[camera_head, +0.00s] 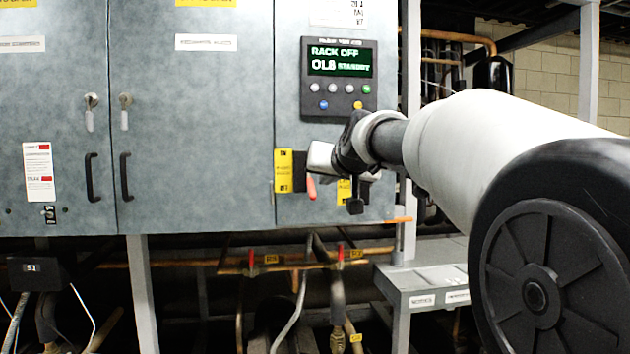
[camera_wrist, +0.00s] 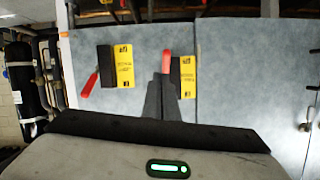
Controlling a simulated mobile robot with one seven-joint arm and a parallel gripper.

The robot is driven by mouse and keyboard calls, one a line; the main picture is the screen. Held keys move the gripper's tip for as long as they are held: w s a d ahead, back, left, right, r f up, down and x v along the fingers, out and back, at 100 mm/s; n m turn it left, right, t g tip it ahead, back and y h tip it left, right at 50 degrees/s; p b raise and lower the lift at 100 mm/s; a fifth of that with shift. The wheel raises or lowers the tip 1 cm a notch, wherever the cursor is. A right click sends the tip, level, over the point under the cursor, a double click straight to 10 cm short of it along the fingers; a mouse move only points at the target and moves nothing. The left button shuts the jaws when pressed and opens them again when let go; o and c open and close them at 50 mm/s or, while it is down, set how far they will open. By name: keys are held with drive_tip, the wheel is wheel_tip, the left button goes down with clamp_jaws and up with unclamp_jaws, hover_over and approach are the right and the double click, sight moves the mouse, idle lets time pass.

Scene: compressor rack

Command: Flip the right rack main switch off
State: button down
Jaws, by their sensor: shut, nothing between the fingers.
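Two lever switches sit low on the grey cabinet's right panel. The wrist view appears upside down against the head view. The left switch (camera_head: 283,170) has a yellow label, and its red handle (camera_head: 311,187) hangs down. In the wrist view that switch is the right one (camera_wrist: 182,77). The right switch's yellow label (camera_head: 344,190) is partly hidden by my arm. It shows whole in the wrist view (camera_wrist: 115,66), its red handle (camera_wrist: 90,85) slanting down-left there. My gripper (camera_wrist: 163,78) is shut and empty, its fingers appearing beside the other switch's handle; contact cannot be told.
The control display (camera_head: 339,75) above the switches reads "RACK OFF" and "STANDBY". Two cabinet doors with black handles (camera_head: 92,177) are at left. Pipes with red valves (camera_head: 251,258) run below, and a grey ledge (camera_head: 432,285) juts out below right.

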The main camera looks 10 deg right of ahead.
drive_tip(key=s+f+b, duration=0.1)
drive_tip(key=s+f, duration=0.2)
drive_tip(key=s, duration=0.4)
drive_tip(key=shift+f, duration=0.15)
drive_tip(key=shift+d, duration=0.1)
